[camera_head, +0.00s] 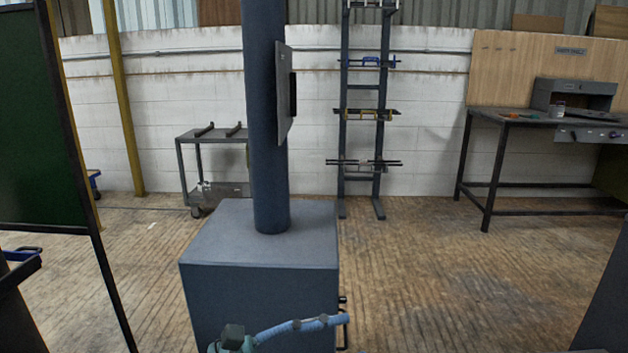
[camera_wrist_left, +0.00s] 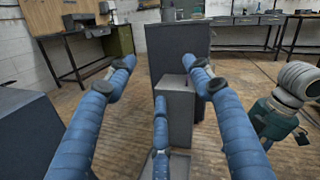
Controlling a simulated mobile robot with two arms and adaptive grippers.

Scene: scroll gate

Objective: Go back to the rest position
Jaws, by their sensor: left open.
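In the left wrist view my left gripper (camera_wrist_left: 160,68) is open and empty. Two long blue fingers reach forward on either side, spread apart, and a third blue finger stands low between them. A dark grey box-shaped block and a paler grey block (camera_wrist_left: 176,112) show beyond the fingers; I cannot tell how far off they are. In the head view a teal and light-blue part shows at the bottom edge, in front of the blue-grey pedestal (camera_head: 258,300); it looks like part of my own arm or hand. My right gripper is not in view.
A round dark column (camera_head: 265,150) with a flat plate (camera_head: 284,95) rises from the pedestal. A dark-green panel (camera_head: 35,120) stands at the left. A cart (camera_head: 215,140), a rack (camera_head: 382,92) and a workbench (camera_head: 535,122) stand by the wall.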

